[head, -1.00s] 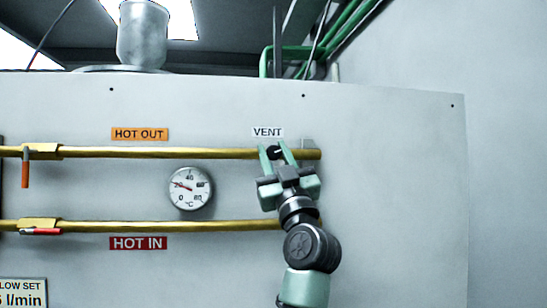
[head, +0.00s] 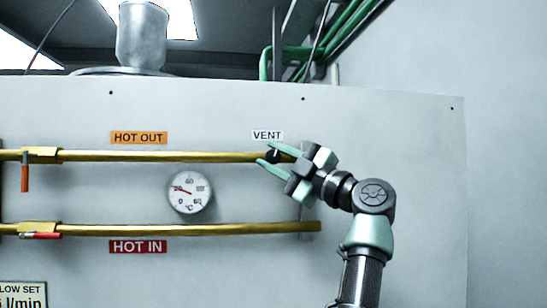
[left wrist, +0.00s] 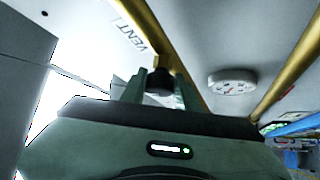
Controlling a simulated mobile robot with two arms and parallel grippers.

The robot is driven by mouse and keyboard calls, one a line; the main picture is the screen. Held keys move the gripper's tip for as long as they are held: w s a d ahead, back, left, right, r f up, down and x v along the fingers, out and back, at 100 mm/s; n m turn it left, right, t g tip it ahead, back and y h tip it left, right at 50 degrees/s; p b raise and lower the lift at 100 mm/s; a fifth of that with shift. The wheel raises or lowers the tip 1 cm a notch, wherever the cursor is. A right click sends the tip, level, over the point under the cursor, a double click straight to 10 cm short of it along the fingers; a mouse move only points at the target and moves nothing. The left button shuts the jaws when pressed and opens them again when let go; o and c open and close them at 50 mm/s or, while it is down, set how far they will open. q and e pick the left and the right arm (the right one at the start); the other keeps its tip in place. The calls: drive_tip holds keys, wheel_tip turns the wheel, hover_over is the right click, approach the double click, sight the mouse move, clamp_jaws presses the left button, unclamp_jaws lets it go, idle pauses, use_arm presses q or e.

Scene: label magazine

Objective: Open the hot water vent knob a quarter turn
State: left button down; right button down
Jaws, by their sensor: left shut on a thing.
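The black vent knob (head: 274,157) sits on the upper brass pipe (head: 180,156), just below the VENT label (head: 267,135). My left gripper (head: 270,155) comes at it from the lower right in the head view, its green fingers on either side of the knob and shut on it. In the left wrist view the dark knob (left wrist: 158,86) shows between the two fingers, partly hidden by the gripper body. A white mark on the knob shows in the head view. My right gripper is in neither view.
A dial gauge (head: 189,192) is between the upper pipe and the lower brass pipe (head: 180,229). A valve with an orange handle (head: 25,178) hangs at the far left, and a red-handled one (head: 40,236) is below. The panel's right side is bare.

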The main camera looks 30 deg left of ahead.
use_arm(q)
drive_tip(key=shift+n, duration=0.4)
drive_tip(key=c, duration=1.2)
unclamp_jaws()
drive_tip(key=shift+o, duration=0.7)
drive_tip(key=shift+w, duration=0.15)
drive_tip(key=b+v, duration=0.4)
drive_tip(key=v, duration=0.3)
drive_tip(key=shift+d, duration=0.45)
